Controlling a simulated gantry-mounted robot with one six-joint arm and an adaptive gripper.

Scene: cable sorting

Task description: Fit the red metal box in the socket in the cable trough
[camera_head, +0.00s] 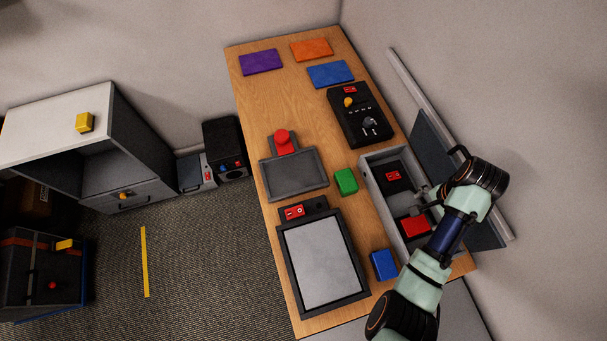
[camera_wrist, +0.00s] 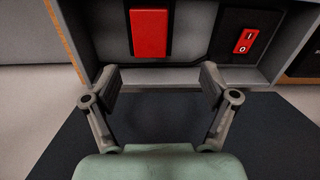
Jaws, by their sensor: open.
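The grey cable trough (camera_head: 369,183) lies open along the right edge of the wooden table. The red metal box (camera_head: 415,225) is inside its near end, and it also shows in the wrist view (camera_wrist: 150,33). A dark recessed area surrounds part of the red box; I cannot tell whether the box is fully seated in the socket. My gripper (camera_head: 423,201) is over the trough's right side, near the red box. In the wrist view my gripper (camera_wrist: 159,82) is open and empty, its fingers apart, just short of the trough wall and the red box.
A black switch unit (camera_head: 393,177) sits in the trough beyond the red box. A green block (camera_head: 346,181) and a blue block (camera_head: 383,265) lie left of the trough. A dark panel (camera_head: 432,140) stands along the trough's right side.

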